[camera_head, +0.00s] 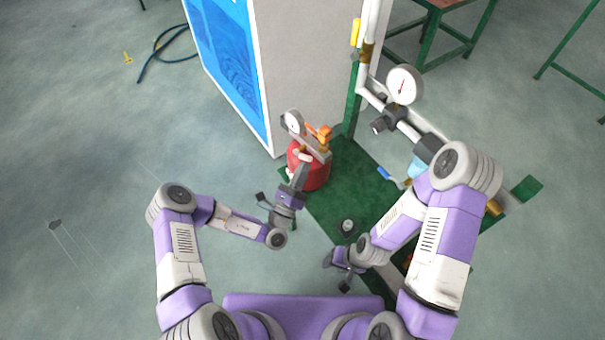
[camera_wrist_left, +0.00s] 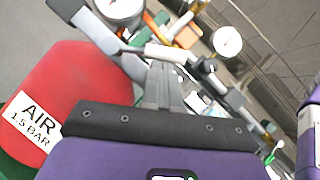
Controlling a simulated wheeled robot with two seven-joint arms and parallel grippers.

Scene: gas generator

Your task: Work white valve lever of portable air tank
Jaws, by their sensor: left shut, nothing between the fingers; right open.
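The portable air tank (camera_head: 308,178) is red and stands upright on the green base plate. It fills the left of the left wrist view (camera_wrist_left: 85,80), with a label reading AIR 1.5 BAR. A round gauge (camera_head: 293,122) and an orange handle (camera_head: 323,133) sit on its top fitting. The white valve lever (camera_wrist_left: 165,53) lies just beyond my left fingertips; whether they touch it I cannot tell. My left gripper (camera_head: 301,169) is shut and empty at the tank's near side, and its closed fingers show in the wrist view (camera_wrist_left: 164,75). My right gripper (camera_head: 337,272) is open, low and away from the tank.
A white and blue cabinet (camera_head: 300,60) stands behind the tank. A pipe with a larger gauge (camera_head: 403,85) runs along the right, near my right arm. The green base plate (camera_head: 340,205) has a small round object (camera_head: 348,226) on it. The floor at left is mostly clear.

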